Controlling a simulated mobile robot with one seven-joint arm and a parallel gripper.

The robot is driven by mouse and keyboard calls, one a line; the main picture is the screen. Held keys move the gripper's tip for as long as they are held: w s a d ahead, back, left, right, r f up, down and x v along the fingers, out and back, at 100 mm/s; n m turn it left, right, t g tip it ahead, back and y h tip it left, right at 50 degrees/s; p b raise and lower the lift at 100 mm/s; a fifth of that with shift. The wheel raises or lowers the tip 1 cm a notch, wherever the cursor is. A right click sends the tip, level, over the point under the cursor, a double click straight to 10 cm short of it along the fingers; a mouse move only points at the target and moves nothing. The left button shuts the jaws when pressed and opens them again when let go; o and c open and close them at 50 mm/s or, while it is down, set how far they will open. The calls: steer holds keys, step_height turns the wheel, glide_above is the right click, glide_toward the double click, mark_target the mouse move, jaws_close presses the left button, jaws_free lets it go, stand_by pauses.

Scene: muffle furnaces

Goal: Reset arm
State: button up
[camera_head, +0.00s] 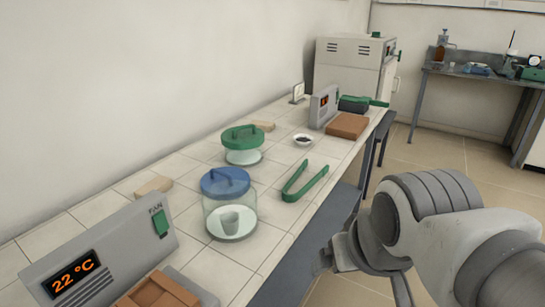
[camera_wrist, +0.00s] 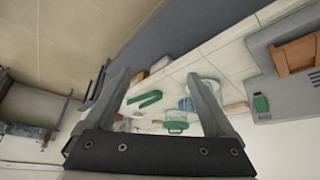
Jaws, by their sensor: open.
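My arm comes in from the right in the head view, beside the bench's front edge, with part of the gripper showing at its lower end. In the wrist view my gripper (camera_wrist: 160,90) has its two fingers wide apart, with nothing between them. It is away from the bench and touches nothing that I can see. The view past the fingers takes in the bench with the green tongs, the jars and a furnace control panel, tilted and turned over.
The tiled bench (camera_head: 185,208) holds a blue-lidded jar (camera_head: 226,185) with a cup inside, a green-lidded jar (camera_head: 243,138), green tongs (camera_head: 304,181) and a control panel (camera_head: 100,262) reading 22 °C. A white furnace (camera_head: 350,68) stands behind. Floor right of the bench (camera_head: 435,155) is clear.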

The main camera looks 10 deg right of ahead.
steer(key=shift+s+a, duration=0.15)
steer(key=shift+s, duration=0.4)
step_height(320, 180, up, 17)
steer(key=p, duration=1.7)
